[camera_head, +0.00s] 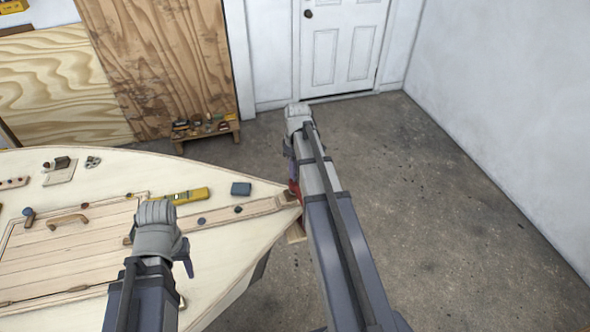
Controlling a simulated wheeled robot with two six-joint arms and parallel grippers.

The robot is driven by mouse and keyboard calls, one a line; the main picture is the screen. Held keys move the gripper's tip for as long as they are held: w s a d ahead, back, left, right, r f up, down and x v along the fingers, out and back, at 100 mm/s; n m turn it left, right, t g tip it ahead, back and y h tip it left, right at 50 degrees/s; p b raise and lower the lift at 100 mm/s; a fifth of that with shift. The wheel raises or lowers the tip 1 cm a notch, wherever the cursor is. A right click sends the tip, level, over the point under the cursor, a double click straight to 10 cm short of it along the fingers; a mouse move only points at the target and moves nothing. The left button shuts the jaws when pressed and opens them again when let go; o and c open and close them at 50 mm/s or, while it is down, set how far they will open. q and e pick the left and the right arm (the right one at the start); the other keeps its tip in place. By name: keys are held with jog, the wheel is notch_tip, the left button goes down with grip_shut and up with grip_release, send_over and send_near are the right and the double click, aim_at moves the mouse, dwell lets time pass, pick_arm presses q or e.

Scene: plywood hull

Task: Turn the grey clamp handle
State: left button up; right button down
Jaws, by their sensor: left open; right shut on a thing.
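A small red part (294,188), which looks like the clamp body, shows at the pointed tip of the pale plywood hull (225,247). My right arm covers most of it. My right gripper (291,166) is at this tip, beside the red part and largely hidden by its own arm. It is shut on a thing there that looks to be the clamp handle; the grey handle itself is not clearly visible. My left gripper (186,258) is open and empty above the deck near the panelled hatch, partly hidden behind its wrist.
On the deck are a yellow level (187,196), a dark blue block (241,188), a wooden handle (67,221) and small pieces. A low wooden stand (207,133) with tools is behind the hull. The concrete floor (455,235) at right is clear up to the white wall.

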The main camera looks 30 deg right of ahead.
jog(key=shift+s, duration=0.1)
jog(key=c, duration=0.8)
grip_release()
jog(key=shift+o, duration=0.2)
pick_arm(q)
jog(key=shift+r, duration=0.1)
pick_arm(e)
jog(key=shift+r, duration=0.1)
notch_tip(320, 180, up, 8)
jog(key=p, duration=0.8)
jog(key=shift+f, duration=0.2)
pick_arm(q)
notch_tip(320, 180, up, 8)
jog(key=shift+f, duration=0.25)
jog(key=shift+o, duration=0.2)
pick_arm(e)
jog(key=shift+f, duration=0.1)
